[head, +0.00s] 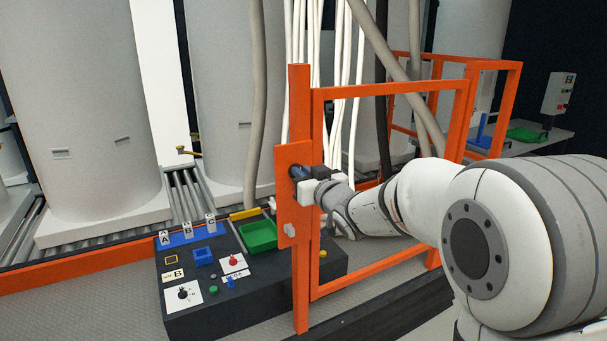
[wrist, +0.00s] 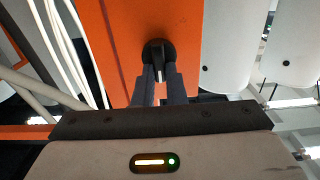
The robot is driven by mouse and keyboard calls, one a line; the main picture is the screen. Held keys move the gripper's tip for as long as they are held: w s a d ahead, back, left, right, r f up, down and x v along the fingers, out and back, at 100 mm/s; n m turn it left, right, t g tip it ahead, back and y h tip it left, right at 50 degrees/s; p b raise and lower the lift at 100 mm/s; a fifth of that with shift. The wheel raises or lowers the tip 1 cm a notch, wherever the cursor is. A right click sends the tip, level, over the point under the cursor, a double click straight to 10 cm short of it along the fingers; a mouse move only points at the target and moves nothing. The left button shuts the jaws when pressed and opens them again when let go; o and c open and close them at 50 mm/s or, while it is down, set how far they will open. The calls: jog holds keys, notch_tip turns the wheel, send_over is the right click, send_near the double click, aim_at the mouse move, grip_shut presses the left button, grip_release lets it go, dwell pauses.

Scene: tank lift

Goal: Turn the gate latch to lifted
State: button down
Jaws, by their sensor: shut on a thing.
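The gate latch is a black turning knob (wrist: 157,48) on the orange gate plate in the wrist view. My gripper (wrist: 159,78) is shut on its handle, with one dark finger on each side. A pale mark shows on the handle between the fingertips. In the head view my gripper (head: 307,178) reaches from the right to the upper plate of the orange gate (head: 299,120). The latch there (head: 296,171) is mostly hidden by the fingers, so its exact angle is hard to tell.
A dark control console (head: 200,262) with knobs, buttons, blue and green trays and A, B, C tags stands left of the gate post. Large grey tanks (head: 75,110) stand on rollers behind. Pale hoses hang behind the gate. A green tray (head: 525,135) lies on a table far right.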

jog(key=shift+m, duration=0.4)
jog(key=shift+w+d+f+m+p, duration=0.15)
jog(key=shift+m+p, duration=1)
jog(key=shift+m, duration=1.7)
jog(key=shift+d+f+m+p, duration=0.2)
jog(key=shift+m+p, duration=1)
jog(key=shift+m, duration=1.7)
jog(key=shift+w+d+f+m+p, duration=0.15)
jog(key=shift+m+p, duration=1)
jog(key=shift+m, duration=1.7)
jog(key=shift+f, duration=0.1)
jog(key=c, duration=1.5)
grip_release()
jog(key=shift+s, duration=0.1)
